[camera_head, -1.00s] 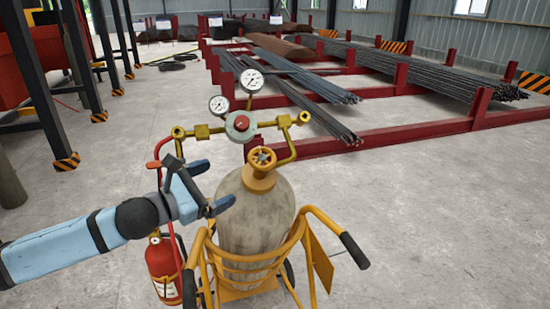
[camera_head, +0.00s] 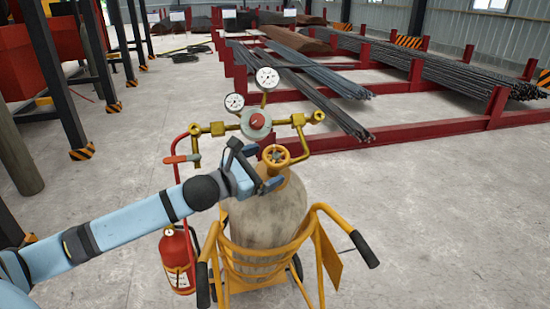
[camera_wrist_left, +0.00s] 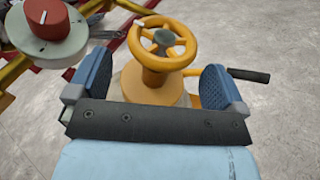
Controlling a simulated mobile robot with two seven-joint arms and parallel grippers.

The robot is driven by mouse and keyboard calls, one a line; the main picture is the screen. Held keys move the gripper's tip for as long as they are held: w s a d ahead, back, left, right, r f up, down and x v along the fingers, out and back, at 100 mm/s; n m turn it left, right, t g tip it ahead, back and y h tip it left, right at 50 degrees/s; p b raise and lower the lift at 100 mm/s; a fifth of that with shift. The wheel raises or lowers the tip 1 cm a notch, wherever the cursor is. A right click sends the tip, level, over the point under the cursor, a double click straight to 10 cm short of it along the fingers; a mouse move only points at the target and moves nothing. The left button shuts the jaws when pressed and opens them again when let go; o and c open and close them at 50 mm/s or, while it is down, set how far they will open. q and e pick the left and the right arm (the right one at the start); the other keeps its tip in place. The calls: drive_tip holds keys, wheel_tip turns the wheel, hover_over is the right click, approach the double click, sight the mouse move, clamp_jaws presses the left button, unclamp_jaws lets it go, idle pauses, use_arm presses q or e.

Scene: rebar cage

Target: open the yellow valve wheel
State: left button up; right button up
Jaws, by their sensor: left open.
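The yellow valve wheel (camera_head: 276,155) sits on top of a grey gas cylinder (camera_head: 268,215). In the left wrist view the wheel (camera_wrist_left: 161,42) is straight ahead, on its yellow neck, beyond the fingertips. My left gripper (camera_head: 267,170) is open, close beside the wheel on its left in the head view. In the wrist view its two blue fingers (camera_wrist_left: 156,82) stand apart, one on each side of the yellow neck. I cannot tell whether either finger touches it. My right gripper is not in view.
A regulator with a red knob (camera_head: 257,121) and two gauges (camera_head: 267,78) stands close behind the wheel. A yellow cart (camera_head: 322,245) holds the cylinder, with a fire extinguisher (camera_head: 177,262) at its left. Red racks with rebar (camera_head: 425,130) lie behind. The floor at right is clear.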

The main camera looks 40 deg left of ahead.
sight(275, 161)
use_arm(q)
drive_tip(key=shift+p+x, duration=0.35)
drive_tip(key=shift+x, duration=1.5)
drive_tip(key=c, duration=0.9)
